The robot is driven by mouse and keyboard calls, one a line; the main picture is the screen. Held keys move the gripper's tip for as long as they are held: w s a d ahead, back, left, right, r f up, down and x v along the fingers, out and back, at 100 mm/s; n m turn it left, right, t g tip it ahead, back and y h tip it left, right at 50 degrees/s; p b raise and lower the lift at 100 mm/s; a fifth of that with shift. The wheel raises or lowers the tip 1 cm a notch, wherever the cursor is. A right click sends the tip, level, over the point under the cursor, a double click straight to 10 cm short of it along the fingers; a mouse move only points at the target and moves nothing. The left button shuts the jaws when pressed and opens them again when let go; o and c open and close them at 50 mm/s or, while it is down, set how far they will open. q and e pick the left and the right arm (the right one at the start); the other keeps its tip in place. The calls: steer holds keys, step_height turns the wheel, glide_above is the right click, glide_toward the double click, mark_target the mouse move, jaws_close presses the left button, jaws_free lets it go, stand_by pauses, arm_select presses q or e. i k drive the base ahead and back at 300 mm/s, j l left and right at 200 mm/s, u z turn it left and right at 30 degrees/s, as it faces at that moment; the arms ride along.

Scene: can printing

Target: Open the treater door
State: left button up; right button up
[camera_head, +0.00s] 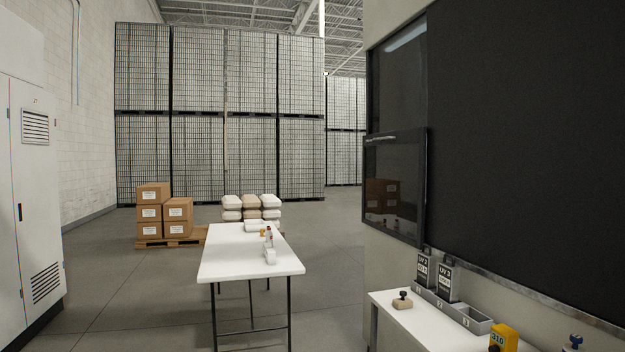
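No door in view is marked as the treater's, so I cannot tell which one it is. A tall pale grey cabinet (30,190) stands at the left edge, with a door that has two louvred vents and a small black handle (20,212); this door looks shut. On the right is a large machine with a pale frame (395,240), a glossy dark panel (395,185) and a wide black panel (530,140). Neither of my grippers is in view.
A white table (222,268) with small items stands mid-floor. Boxes (148,213) on a pallet and stacked sacks (250,208) stand behind it. A white bench (395,322) at the lower right holds labelled containers (424,270) and a yellow device (503,338). Grey floor (130,290) is clear between cabinet and table.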

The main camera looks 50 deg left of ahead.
mark_target(393, 163)
steer(key=u, duration=1.25)
steer(key=i+j+u, duration=0.4)
steer(key=i, duration=1)
steer(key=i+l+u, duration=0.15)
steer(key=i+u, duration=0.25)
steer(key=i, duration=0.95)
steer(key=i+z, duration=0.15)
steer(key=i, duration=0.55)
steer(key=i+j+z, duration=0.1)
steer(key=i, duration=0.6)
steer(key=j, duration=0.1)
